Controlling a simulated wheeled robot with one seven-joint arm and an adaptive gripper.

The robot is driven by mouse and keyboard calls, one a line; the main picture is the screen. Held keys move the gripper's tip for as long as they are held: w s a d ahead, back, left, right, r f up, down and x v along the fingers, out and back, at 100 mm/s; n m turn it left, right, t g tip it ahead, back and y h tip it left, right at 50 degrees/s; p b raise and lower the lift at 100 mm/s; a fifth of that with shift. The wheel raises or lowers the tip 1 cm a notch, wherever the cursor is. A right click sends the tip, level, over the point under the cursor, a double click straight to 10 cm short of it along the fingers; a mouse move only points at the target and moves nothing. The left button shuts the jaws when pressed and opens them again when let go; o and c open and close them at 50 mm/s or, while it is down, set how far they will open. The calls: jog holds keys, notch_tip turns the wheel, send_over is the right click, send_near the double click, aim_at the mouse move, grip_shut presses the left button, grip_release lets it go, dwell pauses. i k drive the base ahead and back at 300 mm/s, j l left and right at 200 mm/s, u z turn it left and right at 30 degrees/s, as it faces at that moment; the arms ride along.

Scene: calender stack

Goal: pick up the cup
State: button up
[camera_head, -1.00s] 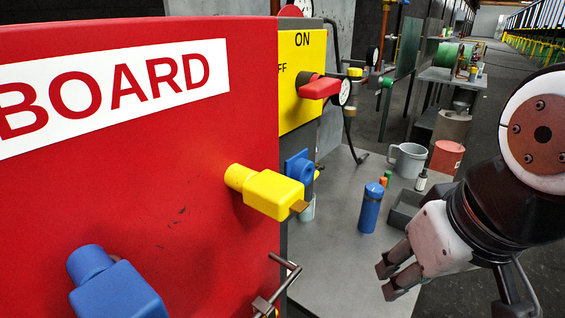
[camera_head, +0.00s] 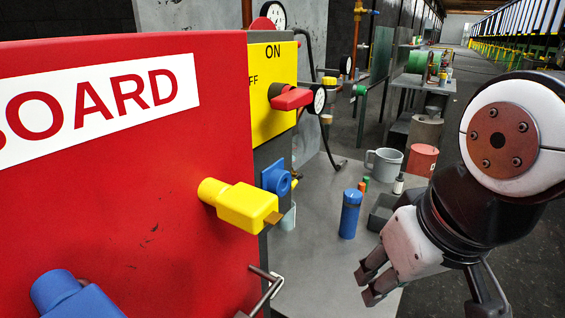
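A grey cup (camera_head: 386,163) with a handle on its left stands upright on the grey table (camera_head: 318,262), toward the back. My gripper (camera_head: 366,285) is at the lower right, in front of the cup and nearer to me, clear of it. Its two dark fingers point down and left. A gap between them is hard to judge from this angle. I see nothing between them.
A dark tray (camera_head: 382,210), a small bottle (camera_head: 398,183) and a red can (camera_head: 422,160) are near the cup. Yellow (camera_head: 240,205) and blue (camera_head: 80,298) plugs stick out from the panel.

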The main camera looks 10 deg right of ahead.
aim_at(287, 224)
jog(key=j+z, duration=0.25)
jog(key=z, duration=0.2)
jog(key=j+z, duration=0.25)
jog(key=z, duration=0.2)
jog(key=k+j+z, duration=0.1)
jog(key=z, duration=0.35)
jog(key=k+j, duration=0.05)
jog(key=j, duration=0.05)
